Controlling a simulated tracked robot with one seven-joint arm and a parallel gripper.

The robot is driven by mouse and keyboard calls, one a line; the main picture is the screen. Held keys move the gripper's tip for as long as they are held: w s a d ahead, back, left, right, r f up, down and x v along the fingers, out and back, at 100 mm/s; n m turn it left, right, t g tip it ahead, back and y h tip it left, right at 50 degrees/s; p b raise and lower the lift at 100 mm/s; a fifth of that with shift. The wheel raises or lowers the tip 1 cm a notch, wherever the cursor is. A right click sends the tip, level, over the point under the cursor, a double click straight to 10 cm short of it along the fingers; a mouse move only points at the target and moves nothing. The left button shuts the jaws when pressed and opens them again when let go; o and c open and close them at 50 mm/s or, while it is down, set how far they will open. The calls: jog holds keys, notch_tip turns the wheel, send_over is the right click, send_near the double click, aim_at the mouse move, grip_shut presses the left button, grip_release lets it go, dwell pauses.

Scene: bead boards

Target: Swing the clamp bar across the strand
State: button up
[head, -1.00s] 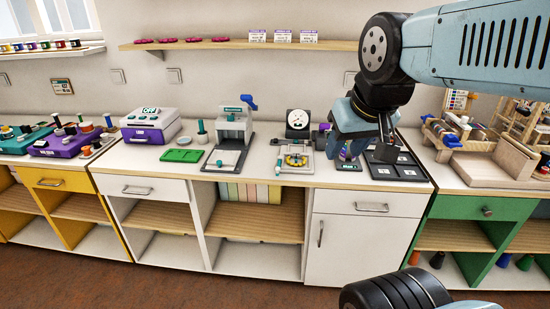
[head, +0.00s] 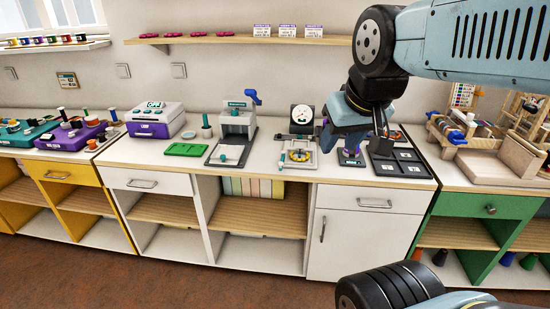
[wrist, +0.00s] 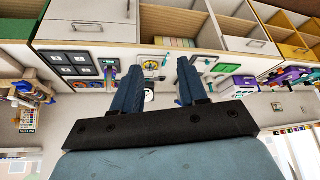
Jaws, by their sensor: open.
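A white bead board (head: 298,155) lies on the counter, with a small yellow ring-like shape and coloured bits on it. It also shows in the wrist view (wrist: 152,64), between and beyond my fingers. The clamp bar and the strand are too small to tell apart on it. My gripper (head: 352,136) is in the air above the counter, to the right of the board in the head view. Its two blue fingers are apart and empty in the wrist view (wrist: 156,74). Nothing touches them that I can see.
A round dial device (head: 302,117) stands behind the board. A teal-and-white press (head: 236,128) and a green tray (head: 187,149) are to the left.

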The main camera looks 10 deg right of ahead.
jog(key=shift+o, duration=0.3)
jog(key=w+d+f+n+t, duration=0.15)
jog(key=w+f, duration=0.25)
jog(key=w, duration=0.5)
jog(key=w+d+f+t, duration=0.2)
jog(key=w+d+f, duration=0.15)
jog(key=w, duration=0.55)
jog(key=w+d+f+n+t, duration=0.15)
jog(key=w+f, duration=0.25)
jog(key=w, duration=0.5)
jog(key=n+t+y, duration=0.2)
jog(key=t+y, duration=0.1)
send_near(282, 165)
jog(key=w+d+r, duration=0.3)
jog(key=d+r, duration=0.1)
jog(key=r, duration=0.1)
jog(key=s+a+f+t+y, duration=0.1)
jog(key=s+f+t+y, duration=0.25)
jog(key=f, duration=0.55)
jog(key=shift+g+y, duration=0.35)
jog(key=shift+y, duration=0.1)
jog(key=x, duration=1.3)
jog(key=shift+w+a+r, duration=0.25)
jog(key=shift+a, duration=0.15)
grip_shut()
